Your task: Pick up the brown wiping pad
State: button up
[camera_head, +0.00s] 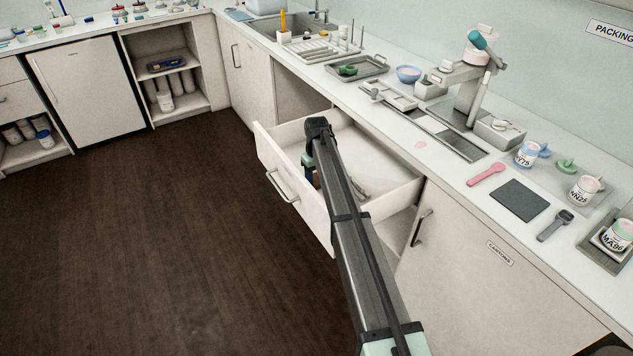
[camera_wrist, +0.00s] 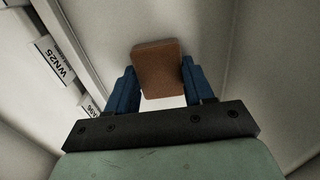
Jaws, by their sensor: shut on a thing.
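The brown wiping pad (camera_wrist: 158,68) is a rounded rectangular block between the two blue fingers of my gripper (camera_wrist: 155,88) in the wrist view. The fingers are shut on its sides. In the head view my arm reaches into an open white drawer (camera_head: 268,150) below the counter, and my gripper end (camera_head: 318,130) is over the drawer's left part. The pad is hidden behind my arm in the head view. I cannot tell whether the pad touches the drawer floor.
Labelled white items (camera_wrist: 58,65) lie along the left in the wrist view. The drawer's right wall (camera_head: 400,196) stands close to my arm. Above it, the counter holds a metal stand (camera_head: 470,95), a grey tray (camera_head: 357,68) and several labelled jars. The dark floor (camera_head: 170,220) at left is clear.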

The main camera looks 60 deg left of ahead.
aim_at(316, 178)
jog(key=shift+c, duration=0.3)
notch_tip(316, 178, up, 10)
dwell(0.5)
